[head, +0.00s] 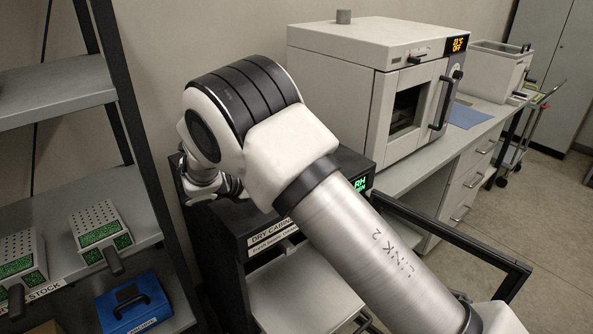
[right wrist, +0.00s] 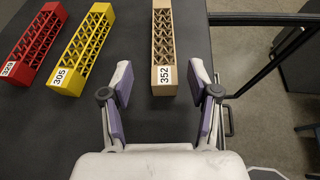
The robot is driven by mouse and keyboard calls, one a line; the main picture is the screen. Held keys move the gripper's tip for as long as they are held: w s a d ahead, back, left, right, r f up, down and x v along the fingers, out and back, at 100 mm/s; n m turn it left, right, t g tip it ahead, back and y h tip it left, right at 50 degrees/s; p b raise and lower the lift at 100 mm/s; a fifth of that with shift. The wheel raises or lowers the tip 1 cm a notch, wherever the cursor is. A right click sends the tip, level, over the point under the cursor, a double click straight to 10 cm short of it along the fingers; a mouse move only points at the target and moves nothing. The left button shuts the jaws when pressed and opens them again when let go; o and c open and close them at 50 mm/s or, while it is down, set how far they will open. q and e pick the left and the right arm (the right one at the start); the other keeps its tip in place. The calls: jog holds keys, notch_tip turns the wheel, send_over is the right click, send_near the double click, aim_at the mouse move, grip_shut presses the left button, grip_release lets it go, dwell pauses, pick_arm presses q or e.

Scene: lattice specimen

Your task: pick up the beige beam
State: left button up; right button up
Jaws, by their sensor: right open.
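The beige beam (right wrist: 163,40) is a lattice bar with a white label reading 352. It lies on a dark flat surface, its labelled end toward me in the right wrist view. My right gripper (right wrist: 161,76) is open and empty, with purple-padded fingers. In the picture the beam's near end lies between the fingertips, with a gap on each side; I cannot tell the height between them. In the head view the beam is hidden behind my right arm. My left gripper is in neither view.
A yellow beam (right wrist: 83,50) and a red beam (right wrist: 36,45) lie to the left on the same surface. The dry cabinet (head: 273,228) has an open door (head: 460,240) at right. An oven (head: 372,90) stands on the bench behind; a shelf rack (head: 60,95) is at left.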

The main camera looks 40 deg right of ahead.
jog(key=p+x, duration=0.1)
jog(key=x, duration=0.4)
jog(key=shift+s+d+f+p, duration=0.1)
jog(key=shift+s+f+p, duration=0.1)
jog(key=shift+p, duration=0.15)
jog(key=shift+w+f, duration=0.1)
jog(key=shift+w, duration=0.05)
jog(key=c, duration=0.4)
grip_shut()
